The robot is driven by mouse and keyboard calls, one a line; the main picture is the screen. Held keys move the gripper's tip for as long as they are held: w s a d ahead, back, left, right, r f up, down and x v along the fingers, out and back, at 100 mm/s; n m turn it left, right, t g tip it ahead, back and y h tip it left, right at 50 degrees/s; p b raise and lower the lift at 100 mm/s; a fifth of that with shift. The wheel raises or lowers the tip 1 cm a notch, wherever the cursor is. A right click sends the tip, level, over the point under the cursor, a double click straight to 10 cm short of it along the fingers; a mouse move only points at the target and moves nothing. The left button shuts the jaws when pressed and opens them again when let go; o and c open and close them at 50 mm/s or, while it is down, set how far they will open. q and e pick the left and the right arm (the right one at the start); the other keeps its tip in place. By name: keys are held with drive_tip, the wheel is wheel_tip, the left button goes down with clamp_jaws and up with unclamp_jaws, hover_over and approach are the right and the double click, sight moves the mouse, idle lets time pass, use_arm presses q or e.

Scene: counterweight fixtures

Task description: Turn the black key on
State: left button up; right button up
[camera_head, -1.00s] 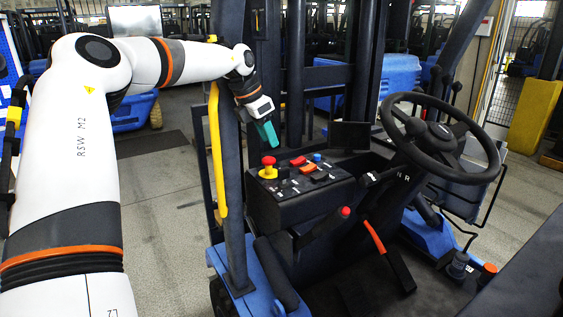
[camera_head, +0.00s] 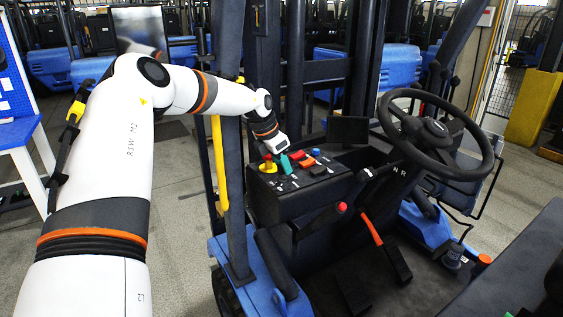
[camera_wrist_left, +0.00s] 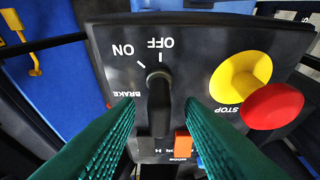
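The black key (camera_wrist_left: 158,100) shows in the left wrist view on the dark panel (camera_wrist_left: 100,45). It lines up with the OFF mark, and the ON mark is beside it to the left. My left gripper (camera_wrist_left: 160,104) has its two green fingers apart, one on each side of the key, with visible gaps. I cannot tell how deep the fingertips reach. In the head view the left gripper (camera_head: 286,164) is low over the near left part of the console (camera_head: 275,200), and the key cannot be made out there. My right gripper is not in view.
A red stop button on a yellow base (camera_wrist_left: 240,78) sits close right of the key; it shows in the head view (camera_head: 268,166). An orange switch (camera_wrist_left: 183,143) is just below the key. A yellow rail (camera_head: 220,165), post and steering wheel (camera_head: 435,130) stand around the console.

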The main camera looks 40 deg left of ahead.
use_arm(q)
clamp_jaws()
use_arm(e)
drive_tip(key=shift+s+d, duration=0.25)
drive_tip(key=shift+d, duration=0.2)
use_arm(q)
drive_tip(key=m+b, duration=0.2)
drive_tip(key=shift+f+h+b, duration=0.2)
drive_tip(key=shift+h+b, duration=0.15)
drive_tip(key=shift+h, duration=0.05)
drive_tip(key=shift+a+r+m+h+b, duration=0.1)
drive_tip(key=shift+m+h+b, duration=0.25)
drive_tip(key=shift+m, duration=0.45)
drive_tip(key=shift+w+r+m+g+h, duration=0.15)
drive_tip(key=shift+m+g+h, duration=0.3)
drive_tip(key=shift+m, duration=0.75)
drive_tip(key=shift+m+g+p, duration=0.45)
drive_tip(key=shift+m+p, duration=0.2)
drive_tip(key=shift+m, duration=0.85)
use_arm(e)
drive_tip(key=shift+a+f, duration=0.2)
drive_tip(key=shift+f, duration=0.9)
